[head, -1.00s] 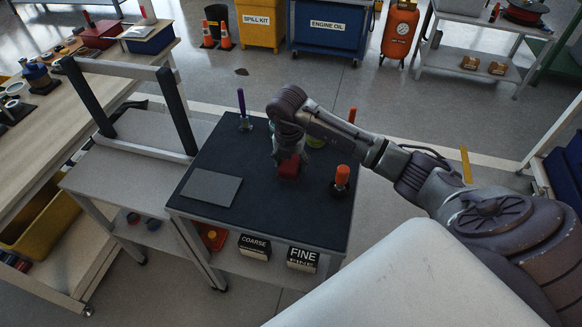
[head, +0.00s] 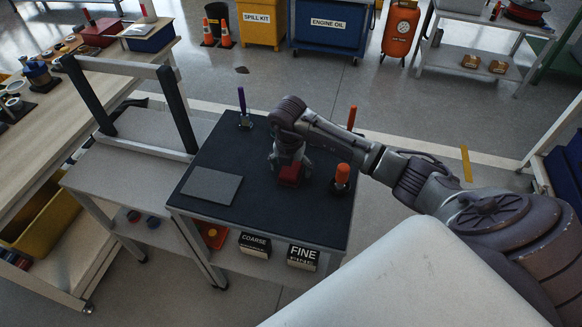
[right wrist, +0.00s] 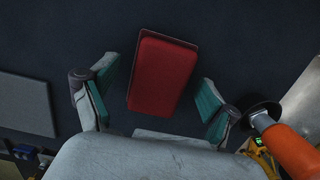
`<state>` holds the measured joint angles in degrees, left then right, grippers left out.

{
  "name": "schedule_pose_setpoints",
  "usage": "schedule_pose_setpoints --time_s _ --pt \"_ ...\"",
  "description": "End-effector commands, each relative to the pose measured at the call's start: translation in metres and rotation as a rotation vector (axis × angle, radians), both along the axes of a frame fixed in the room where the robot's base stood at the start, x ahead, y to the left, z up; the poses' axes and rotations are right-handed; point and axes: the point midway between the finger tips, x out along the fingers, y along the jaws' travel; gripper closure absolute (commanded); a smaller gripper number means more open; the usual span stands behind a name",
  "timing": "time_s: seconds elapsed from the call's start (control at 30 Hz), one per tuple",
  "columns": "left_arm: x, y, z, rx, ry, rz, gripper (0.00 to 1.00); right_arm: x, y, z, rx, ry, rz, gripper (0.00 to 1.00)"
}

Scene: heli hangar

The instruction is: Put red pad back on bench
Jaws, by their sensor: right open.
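The red pad (head: 290,174) lies on the dark top of the bench (head: 262,208). In the right wrist view the red pad (right wrist: 162,74) is a red block with rounded corners, slightly tilted in the picture. My right gripper (head: 289,167) is over the pad. In the right wrist view its two teal-lined fingers (right wrist: 158,95) are spread apart, one to each side of the pad's near end, with clear gaps, so it is open and empty. My left gripper is not in view.
A flat grey plate (head: 211,186) lies left of the pad. An orange-handled tool (head: 342,176) stands close right of my gripper. A purple-handled tool (head: 242,103) and another orange one (head: 351,118) stand toward the back. Boxes marked COARSE (head: 254,245) and FINE (head: 302,256) sit below.

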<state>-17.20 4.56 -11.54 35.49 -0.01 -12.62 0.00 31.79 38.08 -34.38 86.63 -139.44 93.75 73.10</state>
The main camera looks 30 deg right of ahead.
Motion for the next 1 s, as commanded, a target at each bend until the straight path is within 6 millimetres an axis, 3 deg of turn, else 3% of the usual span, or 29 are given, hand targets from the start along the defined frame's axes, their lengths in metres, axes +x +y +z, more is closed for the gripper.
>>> schedule_pose_setpoints --time_s 0.17,0.5,0.7,1.0 --pt "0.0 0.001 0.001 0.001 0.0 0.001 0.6 0.001 0.001 0.012 0.0 -0.004 0.001 0.13" --pt "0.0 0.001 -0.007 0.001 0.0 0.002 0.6 -0.005 0.007 0.081 -0.001 -0.006 0.0 0.13" --pt "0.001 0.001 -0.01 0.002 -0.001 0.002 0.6 -0.008 0.01 0.111 0.0 -0.003 0.0 0.13" --pt "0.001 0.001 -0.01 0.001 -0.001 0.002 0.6 -0.009 0.011 0.122 0.0 0.001 0.0 0.13"
